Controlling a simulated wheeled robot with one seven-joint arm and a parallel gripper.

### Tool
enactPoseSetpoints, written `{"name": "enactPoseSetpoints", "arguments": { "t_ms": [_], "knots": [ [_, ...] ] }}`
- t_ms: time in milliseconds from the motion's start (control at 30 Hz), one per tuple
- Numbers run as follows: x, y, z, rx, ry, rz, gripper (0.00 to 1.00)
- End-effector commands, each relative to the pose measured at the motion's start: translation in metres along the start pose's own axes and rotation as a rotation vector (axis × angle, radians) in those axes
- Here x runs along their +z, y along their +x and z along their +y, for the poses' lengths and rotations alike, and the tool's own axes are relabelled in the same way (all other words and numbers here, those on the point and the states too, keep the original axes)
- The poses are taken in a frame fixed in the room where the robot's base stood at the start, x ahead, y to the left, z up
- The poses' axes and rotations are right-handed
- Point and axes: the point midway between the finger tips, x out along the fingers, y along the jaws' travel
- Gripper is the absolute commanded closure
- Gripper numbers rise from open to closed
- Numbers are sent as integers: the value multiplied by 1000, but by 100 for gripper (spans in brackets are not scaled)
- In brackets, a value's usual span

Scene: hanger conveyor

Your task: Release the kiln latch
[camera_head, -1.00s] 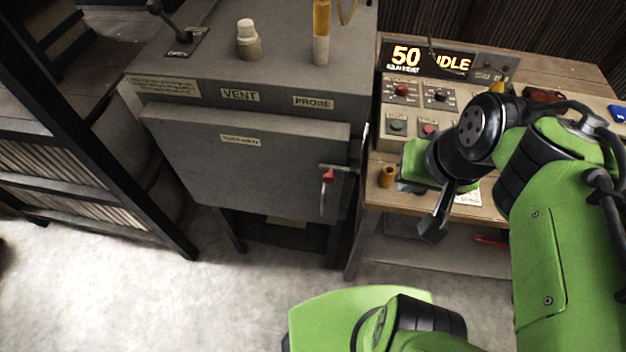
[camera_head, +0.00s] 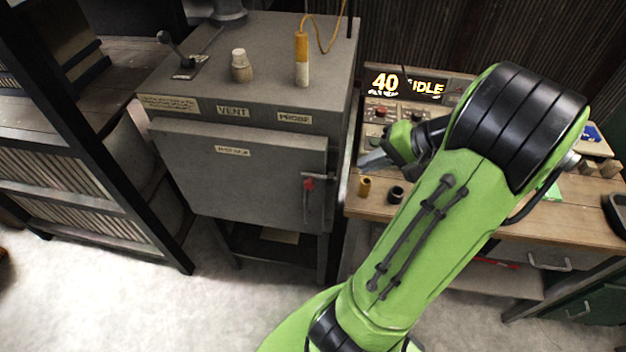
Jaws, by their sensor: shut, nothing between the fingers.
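The kiln (camera_head: 232,120) is a grey metal box at left centre with its front door (camera_head: 240,180) closed. The kiln latch (camera_head: 308,185) is at the right edge of the door, with a red piece on a short metal bar and a handle hanging down. My gripper (camera_head: 368,160) is to the right of the kiln, above the workbench, pointing left. It is shut and empty, clear of the latch in the picture. Its body is partly hidden by my arm.
On the kiln top are a lever (camera_head: 178,52), a pale vent plug (camera_head: 241,65) and an orange-and-white probe (camera_head: 302,60). The workbench (camera_head: 480,222) holds a control panel with a display (camera_head: 405,84) reading 40 and IDLE. A dark shelf (camera_head: 85,150) stands left. The floor in front is clear.

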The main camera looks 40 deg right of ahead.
Motion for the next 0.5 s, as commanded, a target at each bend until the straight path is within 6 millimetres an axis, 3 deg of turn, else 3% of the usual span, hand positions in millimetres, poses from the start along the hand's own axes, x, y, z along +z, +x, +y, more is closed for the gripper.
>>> {"name": "enactPoseSetpoints", "arguments": {
  "t_ms": [233,500],
  "knots": [
    [0,16,1,0,-3,-3,100],
    [1,76,2,1,-4,-6,100]
  ]
}}
